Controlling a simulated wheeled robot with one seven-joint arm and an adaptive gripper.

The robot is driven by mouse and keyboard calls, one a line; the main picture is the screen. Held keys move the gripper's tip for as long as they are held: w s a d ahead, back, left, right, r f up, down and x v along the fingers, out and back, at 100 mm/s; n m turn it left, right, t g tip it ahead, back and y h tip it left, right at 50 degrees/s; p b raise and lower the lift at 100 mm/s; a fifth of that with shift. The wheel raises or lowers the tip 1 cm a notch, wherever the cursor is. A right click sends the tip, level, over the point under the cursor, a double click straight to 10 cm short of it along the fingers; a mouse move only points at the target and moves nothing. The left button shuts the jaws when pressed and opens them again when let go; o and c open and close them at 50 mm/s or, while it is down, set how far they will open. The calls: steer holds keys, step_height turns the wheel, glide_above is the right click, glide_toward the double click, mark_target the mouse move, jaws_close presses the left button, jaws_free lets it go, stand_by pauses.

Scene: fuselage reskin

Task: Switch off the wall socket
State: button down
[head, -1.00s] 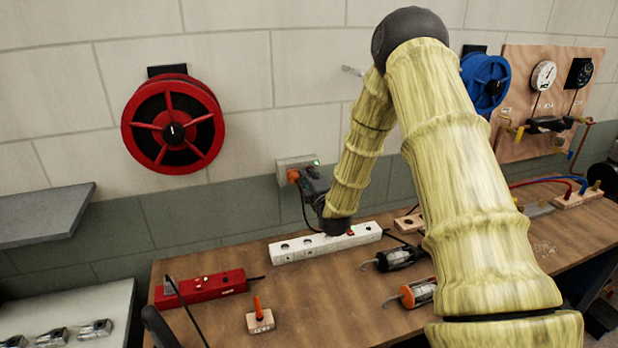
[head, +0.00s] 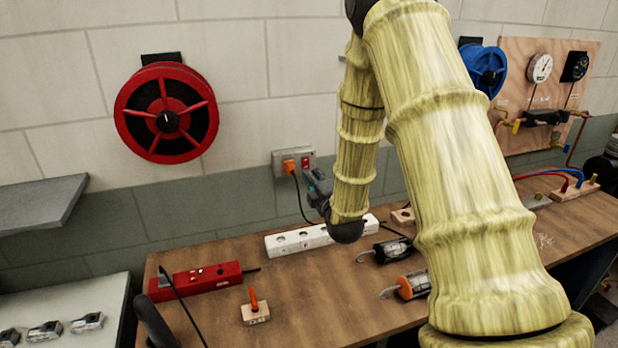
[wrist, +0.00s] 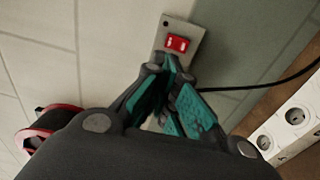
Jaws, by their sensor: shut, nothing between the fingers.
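The wall socket (head: 281,156) is a grey plate low on the tiled wall. An orange plug (head: 289,167) with a black cord sits in its left side. A red rocker switch (head: 305,162) is on its right side, and no green light shows there. My gripper (head: 312,177) is shut and empty, just below and right of the switch, apparently clear of it. In the wrist view the red rocker (wrist: 178,44) shows on its plate (wrist: 170,27), just beyond my closed fingertips (wrist: 170,64). The plug is hidden in that view.
A white power strip (head: 285,243) lies on the wooden bench (head: 330,290) below my gripper. A red power strip (head: 205,281), a small block with an orange peg (head: 256,312) and two lamps (head: 386,250) lie nearby. A red reel (head: 168,115) hangs left on the wall.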

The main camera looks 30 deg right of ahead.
steer(key=shift+r+b+v, duration=0.25)
steer(key=shift+b+v, duration=0.1)
steer(key=shift+v, duration=0.75)
steer(key=shift+r+b+v, duration=0.25)
steer(key=shift+b+v, duration=0.05)
steer(key=shift+v, duration=0.8)
steer(key=shift+s+d, duration=0.1)
